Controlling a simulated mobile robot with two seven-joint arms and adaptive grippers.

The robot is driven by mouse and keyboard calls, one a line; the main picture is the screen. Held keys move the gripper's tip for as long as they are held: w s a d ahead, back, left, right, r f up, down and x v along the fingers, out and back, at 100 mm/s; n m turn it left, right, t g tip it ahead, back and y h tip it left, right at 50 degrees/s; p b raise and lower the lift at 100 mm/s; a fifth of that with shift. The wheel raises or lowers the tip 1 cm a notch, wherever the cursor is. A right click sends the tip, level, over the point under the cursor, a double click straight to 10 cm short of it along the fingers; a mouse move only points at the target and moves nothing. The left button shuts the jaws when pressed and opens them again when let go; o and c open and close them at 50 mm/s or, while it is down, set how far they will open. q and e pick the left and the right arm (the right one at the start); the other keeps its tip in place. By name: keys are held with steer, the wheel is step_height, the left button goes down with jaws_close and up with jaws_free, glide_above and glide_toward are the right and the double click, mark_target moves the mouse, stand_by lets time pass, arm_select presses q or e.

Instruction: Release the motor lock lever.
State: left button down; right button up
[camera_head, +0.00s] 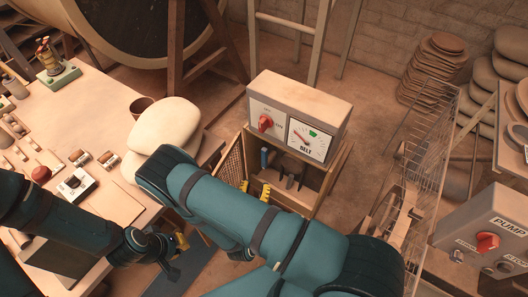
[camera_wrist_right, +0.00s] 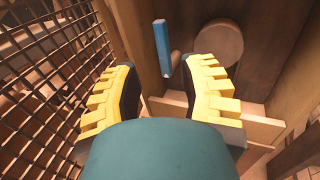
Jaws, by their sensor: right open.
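A blue-handled lever (camera_head: 264,157), which I take for the motor lock lever, stands in the open wooden box under the BELT panel. It also shows upright in the right wrist view (camera_wrist_right: 162,47), ahead of my fingers and between them in the picture. My right gripper (camera_head: 256,188) is at the box's front left, its yellow fingers spread and empty, apart from the lever. In the right wrist view the gripper (camera_wrist_right: 165,75) is open. My left gripper (camera_head: 180,241) is low beside the workbench; its fingers are too small to tell their state.
The BELT panel (camera_head: 297,113) with a red knob and dial sits above the box. A wire mesh (camera_wrist_right: 50,80) flanks my right gripper on the left. A wooden ledge (camera_wrist_right: 220,118) lies by the right finger. A PUMP panel (camera_head: 490,235) stands at right.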

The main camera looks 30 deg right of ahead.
mark_target(264, 154)
steer(key=b+x, duration=0.1)
steer(key=x, duration=1.2)
steer(key=shift+w+d, duration=0.2)
jaws_close()
